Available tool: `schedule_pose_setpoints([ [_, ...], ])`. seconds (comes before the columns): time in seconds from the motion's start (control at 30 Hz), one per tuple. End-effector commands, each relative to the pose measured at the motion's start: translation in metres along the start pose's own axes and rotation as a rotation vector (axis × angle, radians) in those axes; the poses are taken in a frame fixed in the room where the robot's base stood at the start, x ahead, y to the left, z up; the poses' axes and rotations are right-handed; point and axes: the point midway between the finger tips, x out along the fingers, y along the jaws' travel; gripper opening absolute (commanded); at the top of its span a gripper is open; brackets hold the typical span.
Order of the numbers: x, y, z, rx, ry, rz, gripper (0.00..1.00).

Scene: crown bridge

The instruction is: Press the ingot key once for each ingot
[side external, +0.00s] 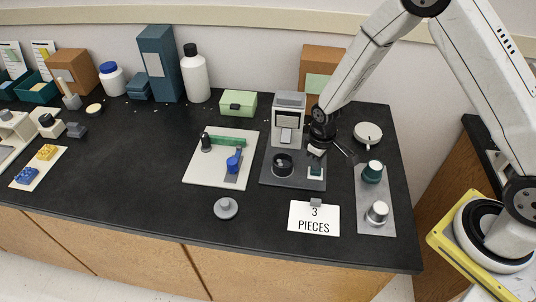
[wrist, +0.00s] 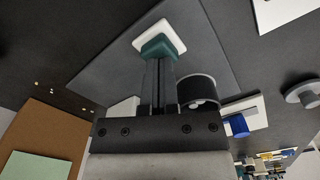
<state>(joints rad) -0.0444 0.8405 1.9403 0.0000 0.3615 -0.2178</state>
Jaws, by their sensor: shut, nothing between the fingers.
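The key is a small teal block (side external: 316,171) on a white base, on a dark grey plate (side external: 272,181) in front of a grey machine (side external: 289,108). My gripper (side external: 317,154) is shut and empty, just above and behind the key in the side view. In the wrist view the gripper (wrist: 160,66) points at the teal key (wrist: 158,47), its tips overlapping the key's near edge. I cannot tell whether they touch. A white card (side external: 314,221) reads "3 PIECES". I cannot identify any ingots for certain.
A dark round cup (side external: 283,164) stands left of the key. A light plate at right (side external: 388,222) bears a teal knob and a metal cylinder (side external: 377,212). A white tray (side external: 205,178) with green and blue parts lies left.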

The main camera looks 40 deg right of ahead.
Motion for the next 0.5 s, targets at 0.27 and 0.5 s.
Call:
schedule_pose_setpoints([
  [0.27,0.0061,0.0,-0.0001,0.0,0.0,0.0,0.0],
  [0.5,0.0065,0.0001,-0.0003,0.0,0.001,0.0,0.0],
])
